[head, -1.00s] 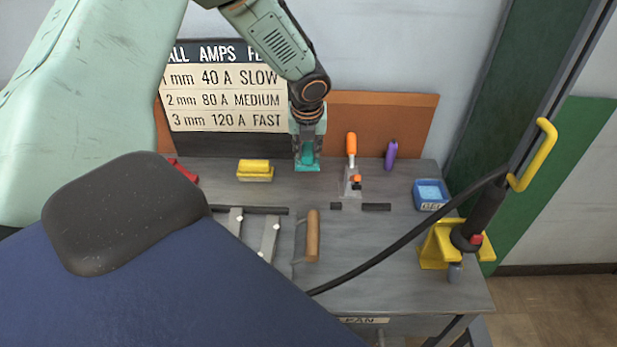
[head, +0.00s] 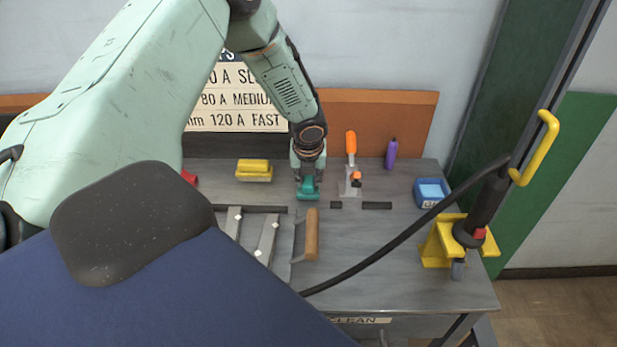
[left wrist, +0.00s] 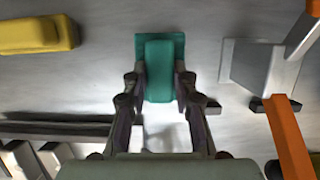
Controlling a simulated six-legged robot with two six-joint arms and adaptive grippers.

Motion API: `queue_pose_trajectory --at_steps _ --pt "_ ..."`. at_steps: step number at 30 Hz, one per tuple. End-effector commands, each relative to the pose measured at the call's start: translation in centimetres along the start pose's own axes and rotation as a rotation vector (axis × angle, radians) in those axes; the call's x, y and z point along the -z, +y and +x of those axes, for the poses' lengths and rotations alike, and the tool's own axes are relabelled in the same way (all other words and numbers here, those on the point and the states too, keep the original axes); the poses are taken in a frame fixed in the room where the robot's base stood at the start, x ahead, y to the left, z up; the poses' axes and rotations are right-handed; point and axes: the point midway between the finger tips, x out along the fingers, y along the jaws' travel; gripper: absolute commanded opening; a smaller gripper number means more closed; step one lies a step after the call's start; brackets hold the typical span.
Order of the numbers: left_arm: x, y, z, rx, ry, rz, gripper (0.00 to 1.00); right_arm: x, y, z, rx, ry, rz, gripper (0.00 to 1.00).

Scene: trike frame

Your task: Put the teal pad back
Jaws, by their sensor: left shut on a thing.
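The teal pad (head: 308,188) is in the jaws of my left gripper (head: 308,178), which points down over the back middle of the grey bench. The left wrist view also shows the teal pad (left wrist: 160,68), with a finger of my left gripper (left wrist: 160,92) on each side of its near part. The pad sits behind the wooden-handled tool and left of the orange-handled tool. I cannot tell whether its underside touches the bench. My right gripper is not in view.
A yellow block (head: 254,170) lies left, an orange-handled tool (head: 351,143) stands right, and a wooden-handled tool (head: 312,235) lies in front. Dark strips (head: 377,206) lie on the bench (head: 360,260). A blue box (head: 430,192), yellow stand (head: 437,243) and black cable (head: 400,242) are right.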

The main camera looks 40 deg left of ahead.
Motion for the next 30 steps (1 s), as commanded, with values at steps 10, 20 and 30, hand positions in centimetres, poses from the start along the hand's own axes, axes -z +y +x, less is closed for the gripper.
queue_pose_trajectory --at_steps 10,20,30 --pt "0.0 0.1 0.1 0.001 -0.001 0.000 0.40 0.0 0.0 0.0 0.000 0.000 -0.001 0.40" --pt "0.0 0.1 0.1 0.001 -0.001 0.000 0.50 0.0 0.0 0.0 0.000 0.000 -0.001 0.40" --pt "-0.2 0.0 -3.5 0.005 -0.002 0.000 0.50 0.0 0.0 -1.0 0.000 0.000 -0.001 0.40"
